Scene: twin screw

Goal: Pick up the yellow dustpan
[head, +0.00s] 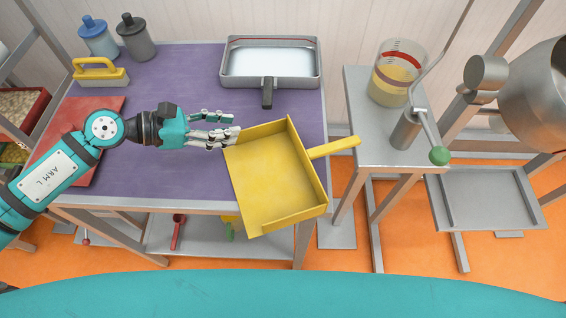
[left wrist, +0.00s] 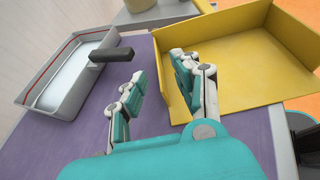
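The yellow dustpan (head: 268,180) lies at the front right corner of the purple table, its pan jutting past the front edge. Its handle (head: 335,147) points right, beyond the table's right side. My left gripper (head: 226,126) is at the pan's upper left corner with its fingers apart. In the left wrist view, the dustpan (left wrist: 275,50) is at the right. One finger of my left gripper (left wrist: 160,92) overlaps the pan's near wall; the other is over the table. I cannot tell whether the finger touches the wall. My right gripper is out of view.
A grey tray (head: 232,72) with a black handle stands behind on the purple table (head: 185,185). A yellow-handled brush (head: 100,80) and two bottles stand at the back left. A side stand (head: 358,110) at the right bears a beaker (head: 395,88) and a crank.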

